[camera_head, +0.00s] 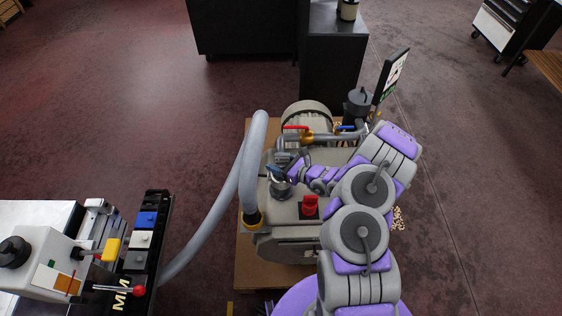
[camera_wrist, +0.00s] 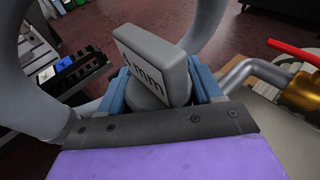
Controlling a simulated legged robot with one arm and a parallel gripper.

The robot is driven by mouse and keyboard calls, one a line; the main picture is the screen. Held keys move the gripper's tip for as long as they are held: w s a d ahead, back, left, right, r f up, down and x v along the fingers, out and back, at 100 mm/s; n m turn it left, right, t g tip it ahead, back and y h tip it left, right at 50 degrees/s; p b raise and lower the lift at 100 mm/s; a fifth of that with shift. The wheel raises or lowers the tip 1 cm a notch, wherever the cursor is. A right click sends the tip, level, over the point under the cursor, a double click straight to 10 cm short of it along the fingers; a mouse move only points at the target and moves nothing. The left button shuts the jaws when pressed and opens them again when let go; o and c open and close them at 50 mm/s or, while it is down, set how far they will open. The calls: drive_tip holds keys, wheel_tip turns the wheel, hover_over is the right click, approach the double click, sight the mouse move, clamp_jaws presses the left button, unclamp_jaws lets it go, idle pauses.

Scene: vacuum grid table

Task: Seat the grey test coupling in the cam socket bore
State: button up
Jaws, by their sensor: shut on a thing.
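A grey coupling with a flat block head marked "mm" (camera_wrist: 155,62) sits between the blue fingers of my gripper (camera_wrist: 162,88) in the wrist view. The digit before "mm" is partly cut by the angle. Its lower part is mostly hidden by the jaw plate. In the head view my gripper (camera_head: 278,174) is low over the pump, directly above a round grey metal fitting (camera_head: 282,190), probably the cam socket. The bore is hidden, so I cannot tell whether the coupling is inside it or above it.
A thick grey hose (camera_head: 250,165) arches close on the left. A red knob (camera_head: 310,205) stands right of the fitting; pipes with a red lever (camera_head: 296,127) lie behind. A black rack (camera_head: 150,235) at left holds blue, white and grey blocks.

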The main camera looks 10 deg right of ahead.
drive_tip(key=shift+a, duration=0.1)
drive_tip(key=shift+d, duration=1.55)
drive_tip(key=shift+a+b, duration=0.5)
drive_tip(key=shift+a, duration=1.4)
drive_tip(key=shift+d+f, duration=0.15)
drive_tip(key=shift+d, duration=0.2)
drive_tip(key=shift+f, duration=0.1)
drive_tip(key=shift+a+f+b, duration=0.2)
drive_tip(key=shift+f+b, duration=0.05)
drive_tip(key=shift+b, duration=0.05)
